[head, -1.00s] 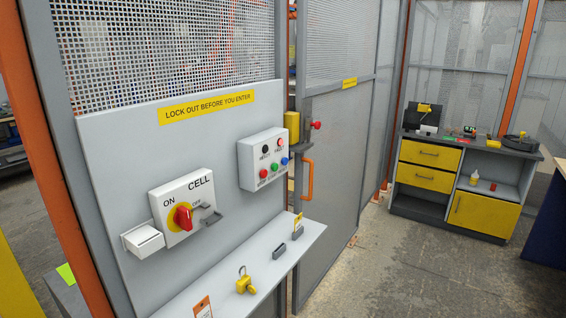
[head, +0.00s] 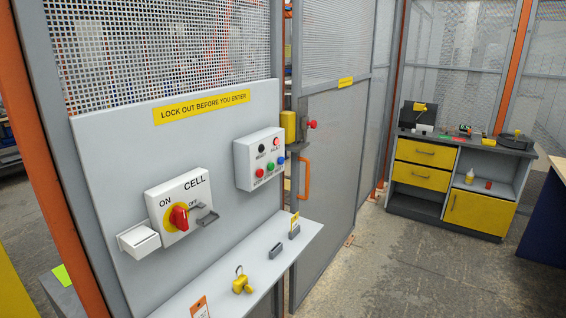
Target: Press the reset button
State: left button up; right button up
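A grey control box (head: 259,159) is fixed to the right part of the light grey panel in the head view. The small labels are too blurred to tell surely which button is reset. Neither of my grippers is in view.
A CELL switch box (head: 180,206) with a red knob (head: 179,218) is left of the control box. A shelf (head: 222,270) juts out below, with a yellow padlock (head: 242,284). A mesh gate (head: 335,170) stands right. Floor (head: 400,270) toward the cabinet (head: 475,207) is clear.

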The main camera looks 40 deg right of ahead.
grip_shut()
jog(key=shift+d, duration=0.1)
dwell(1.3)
